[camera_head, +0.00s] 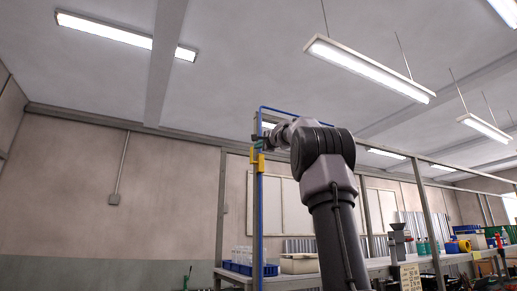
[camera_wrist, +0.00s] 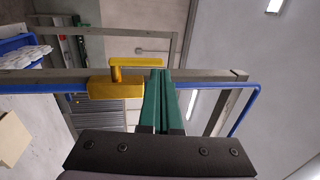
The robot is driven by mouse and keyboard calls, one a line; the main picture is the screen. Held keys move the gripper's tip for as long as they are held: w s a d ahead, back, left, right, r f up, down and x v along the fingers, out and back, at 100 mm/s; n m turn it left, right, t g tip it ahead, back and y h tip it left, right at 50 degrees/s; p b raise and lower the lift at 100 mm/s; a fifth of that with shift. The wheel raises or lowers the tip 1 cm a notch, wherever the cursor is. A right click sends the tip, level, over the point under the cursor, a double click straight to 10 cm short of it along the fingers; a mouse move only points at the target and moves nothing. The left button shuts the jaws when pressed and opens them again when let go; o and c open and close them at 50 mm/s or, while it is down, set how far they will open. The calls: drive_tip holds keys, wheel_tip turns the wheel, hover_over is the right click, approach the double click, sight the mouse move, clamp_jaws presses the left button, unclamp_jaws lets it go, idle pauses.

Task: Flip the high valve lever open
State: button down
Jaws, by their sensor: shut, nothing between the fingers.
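A yellow valve sits on a tall blue pipe (camera_head: 261,215). Its block-shaped body (camera_wrist: 115,88) is around the pipe, and its flat yellow lever (camera_wrist: 135,62) stands off to one side, running roughly along the pipe. In the head view the valve (camera_head: 259,164) is high up, just below my gripper (camera_head: 258,147). In the wrist view my gripper (camera_wrist: 161,72) has its two green fingers shut together and empty. Their tips overlap the lever's right end in that picture; I cannot tell whether they touch it.
A grey post (camera_wrist: 210,76) runs beside the pipe, which bends at its top. A workbench below carries blue trays (camera_head: 248,268), a cream box (camera_head: 299,263) and several other items. The left wall is bare around a small grey box (camera_head: 114,199). Ceiling lamps (camera_head: 368,67) hang well above.

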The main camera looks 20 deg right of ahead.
drive_tip(key=s, duration=1)
drive_tip(key=shift+s+d+r, duration=0.15)
drive_tip(key=shift+s+d, duration=0.1)
drive_tip(key=shift+s, duration=0.15)
drive_tip(key=s+a+f+n+g+y, duration=0.1)
drive_tip(key=s+a+f+n+g, duration=0.15)
drive_tip(key=a+f, duration=0.45)
drive_tip(key=s+a+f+n+g+y, duration=0.1)
drive_tip(key=s+a+f+n+g, duration=0.2)
drive_tip(key=f, duration=0.9)
drive_tip(key=s+a+f+n+g, duration=0.2)
drive_tip(key=s+a+f, duration=0.25)
drive_tip(key=f, duration=0.45)
drive_tip(key=s+a+f+n+g, duration=0.1)
drive_tip(key=s+f+n+g, duration=0.1)
drive_tip(key=s+f, duration=0.6)
drive_tip(key=s+a+f+n+g, duration=0.2)
drive_tip(key=s+f, duration=0.7)
drive_tip(key=f, duration=0.8)
drive_tip(key=shift+a+n+g+h, duration=0.3)
drive_tip(key=shift+n+g+h, duration=0.1)
drive_tip(key=shift+n+g, duration=0.5)
drive_tip(key=shift+w+f, duration=0.1)
